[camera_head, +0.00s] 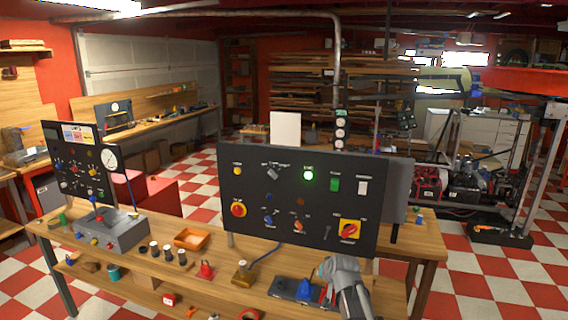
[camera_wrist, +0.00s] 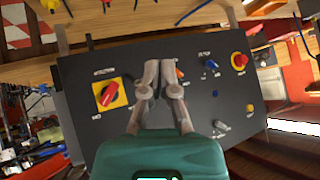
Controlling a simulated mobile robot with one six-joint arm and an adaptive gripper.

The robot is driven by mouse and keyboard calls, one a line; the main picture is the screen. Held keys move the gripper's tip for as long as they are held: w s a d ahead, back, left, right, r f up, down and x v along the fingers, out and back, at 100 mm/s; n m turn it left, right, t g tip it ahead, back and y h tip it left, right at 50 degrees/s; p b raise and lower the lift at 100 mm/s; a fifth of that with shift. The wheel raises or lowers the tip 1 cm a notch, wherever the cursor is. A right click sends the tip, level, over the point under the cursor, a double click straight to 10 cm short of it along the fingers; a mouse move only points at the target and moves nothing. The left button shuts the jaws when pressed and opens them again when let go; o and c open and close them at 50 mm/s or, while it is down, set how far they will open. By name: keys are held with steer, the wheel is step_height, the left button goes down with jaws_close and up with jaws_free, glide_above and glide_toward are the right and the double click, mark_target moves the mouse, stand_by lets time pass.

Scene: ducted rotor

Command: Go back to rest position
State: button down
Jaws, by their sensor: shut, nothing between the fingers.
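My gripper (camera_head: 326,268) is in front of the lower right part of a black control panel (camera_head: 270,215) on the wooden workbench. In the wrist view the two grey fingertips (camera_wrist: 161,68) are shut with nothing held, and the panel (camera_wrist: 95,75) fills the space behind them, appearing upside down. A red rotary switch on a yellow plate (camera_wrist: 109,95) is left of the fingers there; in the head view this switch (camera_head: 348,231) is just above my gripper. A green lamp (camera_head: 308,175) is lit. I cannot tell whether the fingers touch the panel.
The workbench (camera_head: 215,262) also bears a grey control box (camera_head: 112,228), an orange tray (camera_head: 191,239), several dark knobs and a brass-coloured padlock-like block (camera_head: 243,273). A second panel with a gauge (camera_head: 80,160) stands at left. Checkered floor (camera_head: 480,265) is open at right.

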steer(key=s+d+f+g, duration=0.1)
steer(key=s+g, duration=0.2)
steer(key=s, duration=0.4)
steer(key=s+d+f+g+h, duration=0.1)
steer(key=s+d+f+g, duration=0.1)
steer(key=s, duration=0.6)
steer(key=s+d+f+g+h, duration=0.1)
steer(key=s+f+g, duration=0.1)
steer(key=s, duration=0.5)
steer(key=shift+s+d+f+n+g, duration=0.2)
steer(key=shift+d+n+g, duration=0.2)
steer(key=shift+g, duration=0.4)
